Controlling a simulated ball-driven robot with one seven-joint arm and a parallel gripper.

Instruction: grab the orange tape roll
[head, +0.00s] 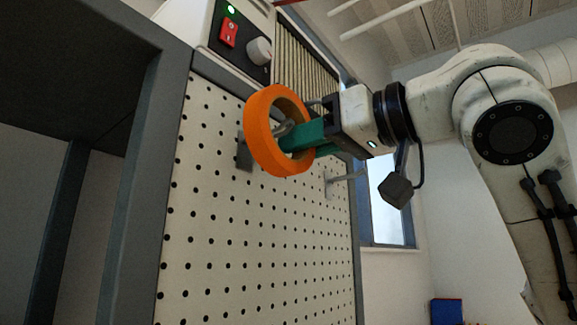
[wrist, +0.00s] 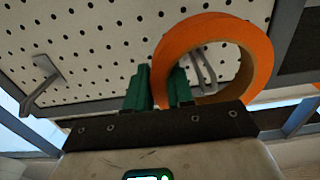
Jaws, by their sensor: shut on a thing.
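The orange tape roll (head: 259,128) is in front of the pegboard, around a grey hook (head: 244,153) fixed to the board. In the wrist view the roll (wrist: 262,58) stands at upper right, with the hook's prongs (wrist: 203,72) showing through its opening. My gripper (head: 300,141) has green fingers that reach the roll from the right. In the wrist view my gripper (wrist: 162,84) is shut on the roll's left wall, one finger outside and one inside the ring. Whether the roll touches the hook cannot be told.
The perforated pegboard (head: 240,235) stands close behind the roll in a dark grey frame (head: 140,180). A second, empty hook (head: 345,178) sticks out to the right; it also shows in the wrist view (wrist: 45,80). A box with a red switch (head: 228,33) stands above the board.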

